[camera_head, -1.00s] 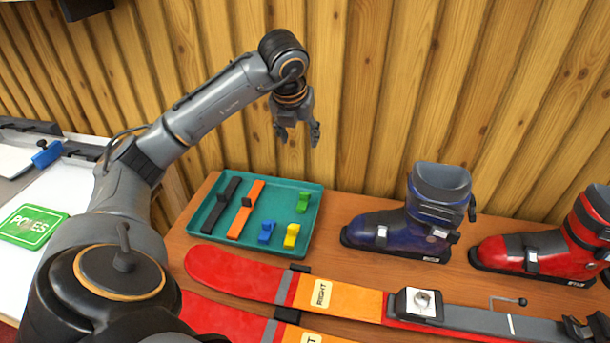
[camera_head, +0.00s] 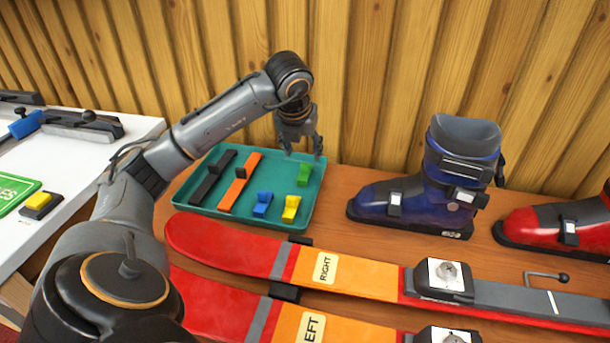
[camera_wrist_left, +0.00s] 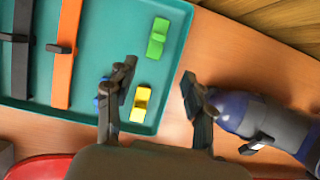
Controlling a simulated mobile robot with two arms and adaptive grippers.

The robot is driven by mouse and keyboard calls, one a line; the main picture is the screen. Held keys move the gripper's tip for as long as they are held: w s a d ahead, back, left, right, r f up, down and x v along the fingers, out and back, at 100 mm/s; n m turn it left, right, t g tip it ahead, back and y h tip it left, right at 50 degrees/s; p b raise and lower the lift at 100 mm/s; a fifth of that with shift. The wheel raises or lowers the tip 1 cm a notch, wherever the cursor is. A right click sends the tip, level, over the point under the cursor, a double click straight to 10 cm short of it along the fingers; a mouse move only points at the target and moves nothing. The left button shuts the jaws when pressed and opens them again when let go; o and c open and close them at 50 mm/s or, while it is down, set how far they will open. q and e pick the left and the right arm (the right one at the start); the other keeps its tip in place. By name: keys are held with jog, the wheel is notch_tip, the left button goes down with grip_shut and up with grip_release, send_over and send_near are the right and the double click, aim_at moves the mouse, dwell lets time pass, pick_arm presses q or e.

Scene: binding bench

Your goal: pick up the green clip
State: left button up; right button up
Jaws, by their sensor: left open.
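The green clip (camera_head: 304,174) lies in the teal tray (camera_head: 318,187), near its back right corner. In the left wrist view the green clip (camera_wrist_left: 157,38) is at the top, beyond the fingertips. My left gripper (camera_head: 303,153) points down above the back right part of the tray, and its fingers are apart. In the left wrist view the left gripper (camera_wrist_left: 157,85) is open and empty, with one finger over the tray and the other past its right edge. My right gripper is not in view.
The tray also holds a yellow clip (camera_head: 290,208), a blue clip (camera_head: 262,204), an orange strap (camera_head: 238,186) and a black strap (camera_head: 212,180). A blue boot (camera_head: 425,195) stands right of the tray. Red and orange skis (camera_head: 230,245) lie in front. A wooden wall (camera_head: 380,80) rises behind.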

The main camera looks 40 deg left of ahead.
aim_at(305, 164)
pick_arm(q)
jog(key=x, duration=0.5)
jog(key=shift+w+a+f, duration=0.1)
jog(key=shift+f, duration=0.05)
jog(key=f, duration=0.1)
jog(key=w+a+f, duration=0.1)
jog(key=w+a+f+b, duration=0.1)
jog(key=f, duration=0.1)
jog(key=shift+w, duration=0.25)
jog(key=shift+w+a+f, duration=0.1)
jog(key=shift+f, duration=0.1)
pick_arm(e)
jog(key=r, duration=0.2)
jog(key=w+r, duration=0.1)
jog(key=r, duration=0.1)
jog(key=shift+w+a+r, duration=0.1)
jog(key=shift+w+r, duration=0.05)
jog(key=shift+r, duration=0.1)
pick_arm(q)
grip_shut()
